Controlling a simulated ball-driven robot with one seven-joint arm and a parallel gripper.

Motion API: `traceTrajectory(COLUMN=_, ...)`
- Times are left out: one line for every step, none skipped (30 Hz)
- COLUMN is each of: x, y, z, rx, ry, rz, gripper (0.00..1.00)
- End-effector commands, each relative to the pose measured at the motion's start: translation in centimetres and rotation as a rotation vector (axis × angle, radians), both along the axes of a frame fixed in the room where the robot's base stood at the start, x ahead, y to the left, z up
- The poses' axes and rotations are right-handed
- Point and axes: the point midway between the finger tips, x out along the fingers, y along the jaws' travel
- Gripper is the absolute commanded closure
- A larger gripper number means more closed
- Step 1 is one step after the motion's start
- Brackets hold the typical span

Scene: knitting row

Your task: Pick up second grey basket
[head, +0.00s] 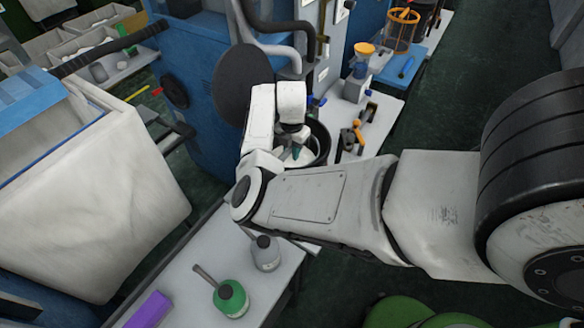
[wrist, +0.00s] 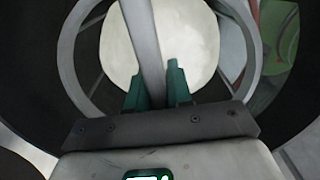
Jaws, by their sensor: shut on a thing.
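A round basket or bucket with a dark grey rim (head: 322,138) stands on the pale bench, partly hidden by my arm. In the wrist view its round wall (wrist: 84,60) circles a pale disc-shaped floor or content (wrist: 195,50). A grey bar, which looks like its handle (wrist: 140,30), crosses the opening. My gripper (wrist: 156,86) has its green fingers on either side of this bar and is shut on it. In the head view my gripper (head: 297,150) is over the basket. I cannot tell whether the basket is lifted.
The pale bench (head: 345,115) holds tools and a yellow-topped blue item (head: 362,60). A blue machine (head: 195,90) stands behind. A large cloth-lined bin (head: 100,200) is left.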

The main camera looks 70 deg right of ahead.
Motion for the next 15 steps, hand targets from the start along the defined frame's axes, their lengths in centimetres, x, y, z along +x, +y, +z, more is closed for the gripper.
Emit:
traceTrajectory(x=0.0, y=0.0, z=0.0, rx=-0.001, ry=0.0, rz=0.0, gripper=1.0)
traceTrajectory(x=0.0, y=0.0, z=0.0, rx=-0.001, ry=0.0, rz=0.0, gripper=1.0)
traceTrajectory(x=0.0, y=0.0, z=0.0, rx=-0.001, ry=0.0, rz=0.0, gripper=1.0)
traceTrajectory(x=0.0, y=0.0, z=0.0, rx=-0.001, ry=0.0, rz=0.0, gripper=1.0)
traceTrajectory(x=0.0, y=0.0, z=0.0, rx=-0.001, ry=0.0, rz=0.0, gripper=1.0)
traceTrajectory(x=0.0, y=0.0, z=0.0, rx=-0.001, ry=0.0, rz=0.0, gripper=1.0)
traceTrajectory(x=0.0, y=0.0, z=0.1, rx=-0.001, ry=0.0, rz=0.0, gripper=1.0)
traceTrajectory(x=0.0, y=0.0, z=0.1, rx=-0.001, ry=0.0, rz=0.0, gripper=1.0)
traceTrajectory(x=0.0, y=0.0, z=0.2, rx=-0.001, ry=0.0, rz=0.0, gripper=1.0)
traceTrajectory(x=0.0, y=0.0, z=0.3, rx=-0.001, ry=0.0, rz=0.0, gripper=1.0)
traceTrajectory(x=0.0, y=-0.1, z=0.4, rx=-0.002, ry=-0.001, rz=0.0, gripper=1.0)
traceTrajectory(x=0.0, y=-0.1, z=0.7, rx=-0.003, ry=0.0, rz=0.0, gripper=1.0)
traceTrajectory(x=0.0, y=-0.1, z=0.9, rx=-0.003, ry=0.0, rz=0.0, gripper=1.0)
traceTrajectory(x=0.0, y=-0.1, z=1.2, rx=-0.003, ry=0.0, rz=0.0, gripper=1.0)
traceTrajectory(x=0.0, y=-0.1, z=1.7, rx=-0.003, ry=0.0, rz=0.0, gripper=1.0)
